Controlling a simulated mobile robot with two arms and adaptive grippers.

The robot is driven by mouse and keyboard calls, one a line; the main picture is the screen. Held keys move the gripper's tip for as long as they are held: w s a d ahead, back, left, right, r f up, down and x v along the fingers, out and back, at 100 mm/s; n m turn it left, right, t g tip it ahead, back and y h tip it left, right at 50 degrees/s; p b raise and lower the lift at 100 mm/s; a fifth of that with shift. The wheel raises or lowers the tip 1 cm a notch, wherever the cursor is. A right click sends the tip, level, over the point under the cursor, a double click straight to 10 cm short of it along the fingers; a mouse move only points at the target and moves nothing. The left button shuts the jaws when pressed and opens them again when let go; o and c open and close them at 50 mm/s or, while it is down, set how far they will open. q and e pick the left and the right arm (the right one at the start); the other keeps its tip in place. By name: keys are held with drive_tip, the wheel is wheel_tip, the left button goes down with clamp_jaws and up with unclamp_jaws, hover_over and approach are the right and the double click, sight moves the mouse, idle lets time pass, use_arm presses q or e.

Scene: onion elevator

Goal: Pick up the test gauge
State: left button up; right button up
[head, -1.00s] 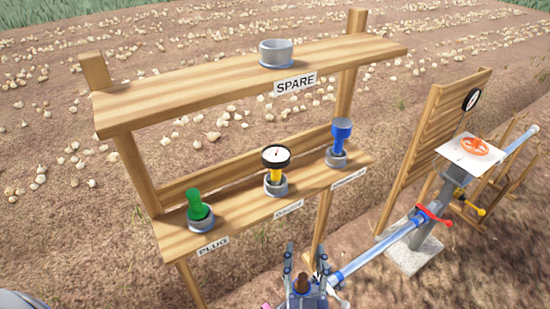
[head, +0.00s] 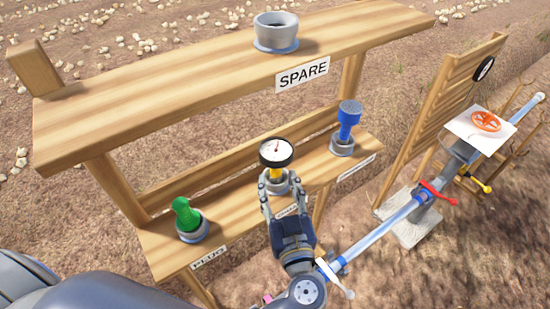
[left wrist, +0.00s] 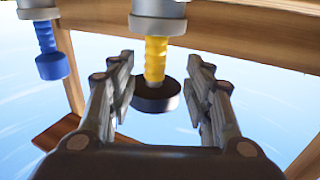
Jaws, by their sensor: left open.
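The test gauge (head: 276,152) has a round black rim, a white dial face and a yellow neck. It stands upright in a grey socket on the lower shelf, between the green plug and the blue-handled piece. My left gripper (head: 280,188) is open in front of it, fingertips close to the yellow neck and socket. In the left wrist view, where the scene appears upside down, the gauge (left wrist: 155,97) lies between the open fingers (left wrist: 161,75), with a gap on each side. The fingers partly hide the socket in the head view. My right gripper is not in view.
The upper shelf (head: 190,78) with a grey spare ring (head: 276,32) overhangs behind the gauge. A green plug (head: 188,215) stands left and a blue-handled piece (head: 347,125) right. A pipe with a red-handled valve (head: 437,192) runs at the right.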

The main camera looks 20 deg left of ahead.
sight(277, 171)
use_arm(q)
drive_tip(key=shift+w+a, duration=0.2)
drive_tip(key=shift+w, duration=0.3)
drive_tip(key=b+x, duration=0.2)
drive_tip(key=x, duration=0.1)
drive_tip(key=b+x, duration=0.1)
drive_tip(key=b, duration=0.1)
drive_tip(key=shift+w+f, duration=0.25)
drive_tip(key=shift+w, duration=0.2)
drive_tip(key=shift+w+a, duration=0.15)
drive_tip(key=shift+w, duration=0.2)
drive_tip(key=shift+r, duration=0.1)
drive_tip(key=shift+s, duration=0.1)
drive_tip(key=c, duration=0.4)
clamp_jaws()
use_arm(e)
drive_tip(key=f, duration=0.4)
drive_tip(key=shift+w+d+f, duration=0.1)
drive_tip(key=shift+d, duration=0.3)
